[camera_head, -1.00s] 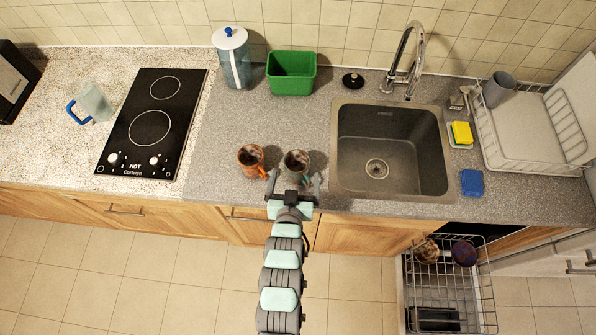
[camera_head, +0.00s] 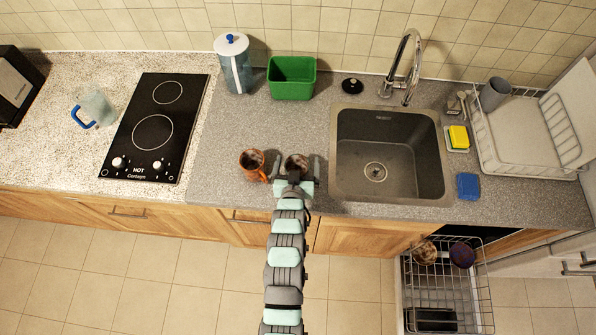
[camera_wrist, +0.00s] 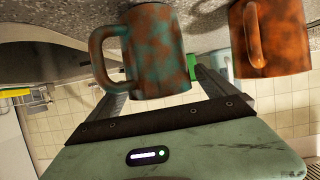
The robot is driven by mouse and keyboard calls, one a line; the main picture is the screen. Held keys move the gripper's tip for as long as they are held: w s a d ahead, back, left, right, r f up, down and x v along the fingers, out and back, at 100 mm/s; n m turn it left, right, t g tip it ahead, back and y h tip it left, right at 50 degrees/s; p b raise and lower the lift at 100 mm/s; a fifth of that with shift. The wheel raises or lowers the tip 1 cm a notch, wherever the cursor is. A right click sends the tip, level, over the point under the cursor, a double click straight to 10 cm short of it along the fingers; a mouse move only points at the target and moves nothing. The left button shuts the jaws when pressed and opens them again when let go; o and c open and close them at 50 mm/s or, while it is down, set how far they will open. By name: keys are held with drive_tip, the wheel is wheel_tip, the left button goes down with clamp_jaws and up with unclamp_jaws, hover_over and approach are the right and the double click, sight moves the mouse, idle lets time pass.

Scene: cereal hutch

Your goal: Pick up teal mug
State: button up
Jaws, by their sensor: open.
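The teal mug (camera_head: 297,160), blotched with brown stains, stands on the grey counter left of the sink. In the wrist view the teal mug (camera_wrist: 155,50) appears upside down, with its handle toward the left of the picture. My gripper (camera_head: 296,168) is open, with one finger on each side of the mug. The fingers look apart from its wall, though contact is hard to judge. The mug's near side is partly hidden by my gripper in the head view.
An orange mug (camera_head: 252,161) stands close to the left of my gripper. The sink (camera_head: 387,150) lies to the right. A pulled-out rack (camera_head: 448,290) is below the counter at right.

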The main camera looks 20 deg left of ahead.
drive_tip(key=shift+x, duration=0.8)
drive_tip(key=shift+c, duration=0.3)
drive_tip(key=c, duration=1.8)
drive_tip(key=shift+o, duration=0.2)
